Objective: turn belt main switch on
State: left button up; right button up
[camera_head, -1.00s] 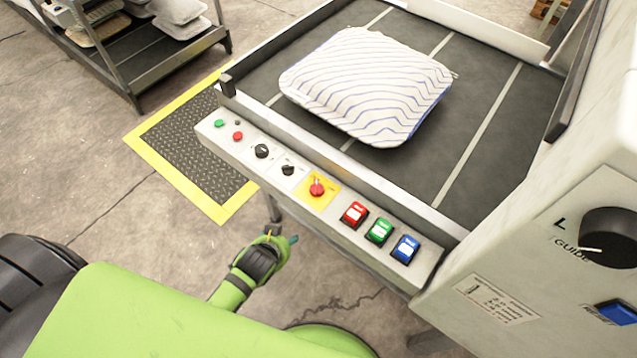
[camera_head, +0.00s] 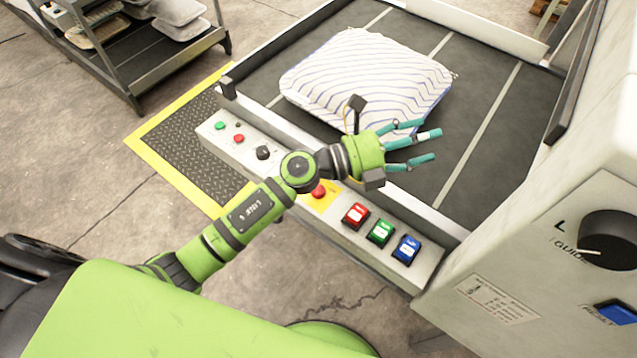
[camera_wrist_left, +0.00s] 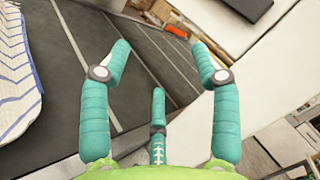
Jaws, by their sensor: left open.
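The control panel (camera_head: 330,232) runs along the front edge of the belt (camera_head: 490,140). It carries a green button (camera_head: 219,126), a red button (camera_head: 239,139), a black rotary knob (camera_head: 263,153), a red knob on a yellow plate (camera_head: 319,191), and red (camera_head: 355,215), green (camera_head: 380,232) and blue (camera_head: 406,248) rocker switches. My left arm hides a second black knob. I cannot read which control is the main switch. My left gripper (camera_head: 425,143) is open and empty above the belt's front edge, beyond the panel. Its spread teal fingers also show in the left wrist view (camera_wrist_left: 160,65). My right gripper is not in view.
A striped pillow (camera_head: 365,80) lies on the belt behind my left gripper. A machine housing (camera_head: 540,235) with a large black dial (camera_head: 610,238) stands at the right. A shelf rack (camera_head: 165,65) stands at the upper left. A yellow-edged mat (camera_head: 190,150) lies left of the panel.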

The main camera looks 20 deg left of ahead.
pick_arm(q)
notch_tip(320, 180, down, 13)
jog(key=s+a+m+g+y, duration=0.25)
jog(key=m+g+y, duration=0.55)
jog(key=m, duration=0.4)
jog(key=a+f+y, duration=0.1)
jog(key=a+y, duration=0.1)
jog(key=a, duration=0.3)
jog(key=w+a+f+m+g+y, duration=0.1)
jog(key=a+y, duration=0.2)
jog(key=a, duration=0.2)
jog(key=w+a+f+g+y, duration=0.1)
jog(key=a+y, duration=0.2)
jog(key=a, duration=0.2)
jog(key=shift+a+f+m, duration=0.25)
jog(key=shift+a+m, duration=0.05)
jog(key=shift+a+f+y, duration=0.15)
jog(key=shift+f+y, duration=0.15)
jog(key=shift+f, duration=0.05)
jog(key=shift+f+p, duration=0.6)
jog(key=shift+f, duration=2.5)
jog(key=c, duration=1.2)
